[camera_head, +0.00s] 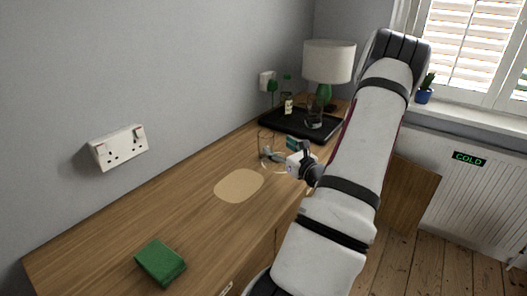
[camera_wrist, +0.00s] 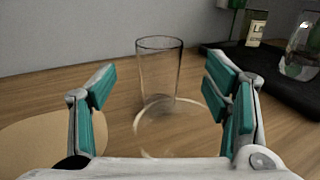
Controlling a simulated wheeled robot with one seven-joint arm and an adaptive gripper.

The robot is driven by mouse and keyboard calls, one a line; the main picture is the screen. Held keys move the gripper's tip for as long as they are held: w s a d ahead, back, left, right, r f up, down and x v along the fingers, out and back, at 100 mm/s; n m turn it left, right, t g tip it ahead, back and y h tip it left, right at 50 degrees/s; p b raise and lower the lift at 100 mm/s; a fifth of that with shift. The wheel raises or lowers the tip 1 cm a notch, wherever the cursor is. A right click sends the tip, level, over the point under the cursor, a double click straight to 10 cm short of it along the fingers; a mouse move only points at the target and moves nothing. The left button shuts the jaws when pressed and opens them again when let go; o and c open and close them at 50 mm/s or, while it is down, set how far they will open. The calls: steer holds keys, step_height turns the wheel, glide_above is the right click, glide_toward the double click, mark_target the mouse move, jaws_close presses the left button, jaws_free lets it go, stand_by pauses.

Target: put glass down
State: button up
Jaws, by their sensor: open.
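The clear, empty glass (camera_head: 265,142) stands upright on the wooden top, by the far edge of a thin pale ring (camera_head: 266,168). In the wrist view the glass (camera_wrist: 158,72) appears centred between the fingers and beyond them, with clear gaps on both sides. The ring (camera_wrist: 136,128) lies on the wood in front of it, overlapping its base in the picture. My gripper (camera_head: 284,152) is open and empty, just right of the glass in the head view. Its two teal-padded fingers (camera_wrist: 160,88) are spread wide in the wrist view. I see no contact with the glass.
A pale oval patch (camera_head: 238,186) lies left of the glass. A black tray (camera_head: 282,122) behind holds a bottle (camera_head: 288,104) and glassware. A lamp (camera_head: 328,62) stands at the back. A green block (camera_head: 160,262) sits near the front. Bare wood lies between.

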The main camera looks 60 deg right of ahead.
mark_target(270, 140)
steer(key=x, duration=0.8)
steer(key=shift+w+f, duration=0.15)
steer(key=shift+c, duration=0.2)
steer(key=c, duration=1.4)
steer(key=shift+c, duration=0.7)
